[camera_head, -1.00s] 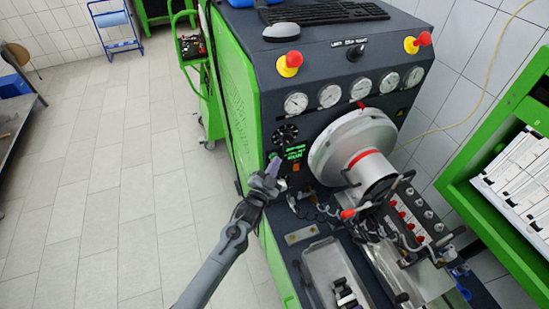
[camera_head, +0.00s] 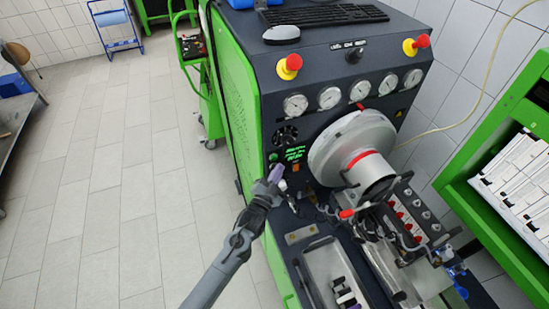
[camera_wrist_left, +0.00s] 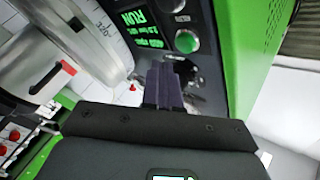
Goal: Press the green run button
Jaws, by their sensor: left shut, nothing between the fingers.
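The green run button (camera_head: 273,157) is on the dark front panel of the test bench, left of the green-lit display (camera_head: 295,153). The display (camera_wrist_left: 140,25) there shows "RUN" in green. My left gripper (camera_head: 276,174) is shut and empty, just below and in front of the button. Its closed fingers (camera_wrist_left: 163,87) look apart from the button in the wrist view. My right gripper is not in view.
A large pale flywheel (camera_head: 345,140) stands close to the right of the display. Two red emergency stops (camera_head: 289,66) and several gauges (camera_head: 330,97) sit above. A metal tray (camera_head: 330,270) lies below. The tiled floor (camera_head: 110,200) at left is clear.

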